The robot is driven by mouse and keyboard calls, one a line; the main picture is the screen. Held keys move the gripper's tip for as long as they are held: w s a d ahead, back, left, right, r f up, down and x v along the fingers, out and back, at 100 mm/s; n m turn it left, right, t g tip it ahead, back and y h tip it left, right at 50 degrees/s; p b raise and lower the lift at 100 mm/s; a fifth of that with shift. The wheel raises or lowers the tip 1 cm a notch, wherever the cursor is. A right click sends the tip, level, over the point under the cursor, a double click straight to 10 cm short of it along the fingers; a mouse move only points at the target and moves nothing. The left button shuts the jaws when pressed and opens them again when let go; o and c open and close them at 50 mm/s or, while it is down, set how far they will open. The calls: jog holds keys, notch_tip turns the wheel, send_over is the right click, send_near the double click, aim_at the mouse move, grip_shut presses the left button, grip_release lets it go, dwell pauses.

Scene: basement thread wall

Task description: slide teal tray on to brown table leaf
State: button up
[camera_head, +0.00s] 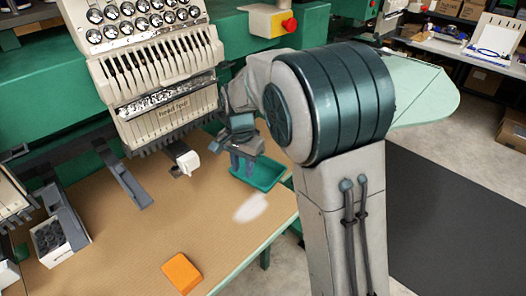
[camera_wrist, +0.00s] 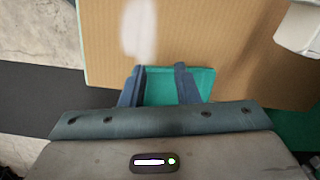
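The teal tray (camera_head: 268,174) sits at the right edge of the brown table leaf (camera_head: 135,235), partly hidden in the head view by my arm and gripper. My gripper (camera_head: 243,168) points down at the tray's left end. In the wrist view, the teal tray (camera_wrist: 160,90) shows between and beyond my two fingers (camera_wrist: 160,70). The fingers are apart, with the left one at the tray's left edge and the right one over the tray. I cannot tell whether they touch it. The brown leaf (camera_wrist: 200,35) lies beyond the tray.
A blurred white patch (camera_head: 251,208) lies on the leaf close to the tray. An orange block (camera_head: 182,272) is at the front, and a white box of dark parts (camera_head: 60,235) is at left. An embroidery machine (camera_head: 165,100) stands behind. The leaf's middle is clear.

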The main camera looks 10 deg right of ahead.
jog(key=s+d+r+n+t, duration=0.1)
jog(key=s+d+r+n, duration=0.1)
jog(key=s+d, duration=0.2)
jog(key=s+d+r+n, duration=0.1)
jog(key=s+d, duration=0.3)
jog(key=s, duration=0.6)
jog(key=s+d+r+n+t, duration=0.1)
jog(key=s+d+r+n, duration=0.1)
jog(key=s+d+n, duration=0.2)
jog(key=s, duration=0.3)
jog(key=shift+s+r+t, duration=0.3)
jog(key=shift+s+r, duration=0.05)
jog(key=shift+s, duration=0.05)
